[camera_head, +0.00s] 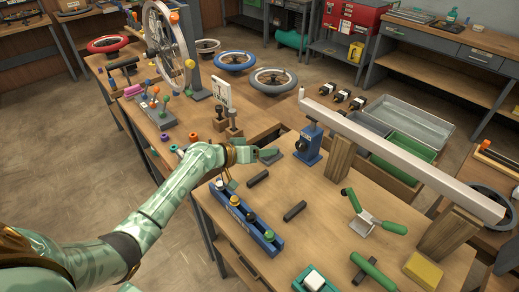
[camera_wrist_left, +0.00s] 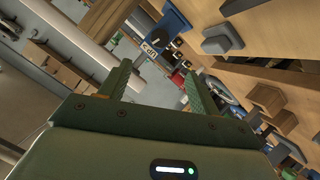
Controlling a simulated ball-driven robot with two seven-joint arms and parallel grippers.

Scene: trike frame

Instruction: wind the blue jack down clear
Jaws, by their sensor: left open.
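The blue jack (camera_head: 307,150) stands upright on the near workbench, under the left end of the long pale beam (camera_head: 400,155). A dark round hub shows on its side, and its post reaches up close to the beam. I cannot tell whether they touch. My left gripper (camera_head: 268,155) is open and empty, a short way left of the jack and apart from it. In the left wrist view, the open fingers (camera_wrist_left: 160,88) point towards a blue part with a dark round spot (camera_wrist_left: 172,22), which seems to be the jack. My right gripper is not in view.
Wooden blocks (camera_head: 340,158) stand under the beam. A blue rack (camera_head: 245,217), dark bars (camera_head: 294,211), a green-handled tool (camera_head: 372,215) and a yellow block (camera_head: 423,270) lie on the bench. A wheel stand (camera_head: 165,45) is behind left.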

